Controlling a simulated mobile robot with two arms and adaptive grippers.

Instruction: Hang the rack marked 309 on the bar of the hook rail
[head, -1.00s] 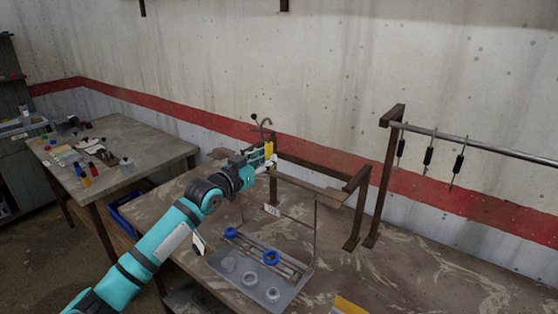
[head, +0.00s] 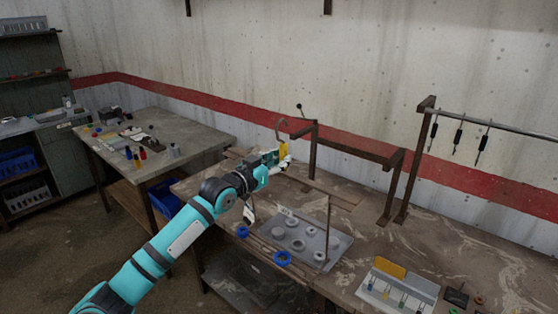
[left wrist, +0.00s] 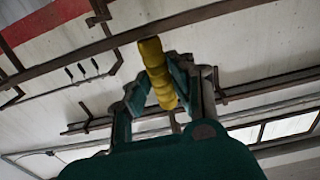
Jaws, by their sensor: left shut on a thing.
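My left gripper (head: 279,158) is shut on the yellow grip of a rack. The grip (left wrist: 158,72) shows between the fingers in the left wrist view. A curved hook (head: 284,124) rises above the grip. The rack (head: 328,225) is a thin brown frame hanging below the gripper, with blue rings (head: 282,258) on its lower rods. A small pale tag (head: 286,211) shows near it, too small to read. The hook rail's metal bar (head: 490,125) is at the right, on a brown post, well apart from the rack. My right gripper is out of view.
A grey tray (head: 338,243) with round pieces lies on the workbench below the rack. A brown frame (head: 355,150) stands between gripper and bar. A holder (head: 398,283) with tools is at the front right.

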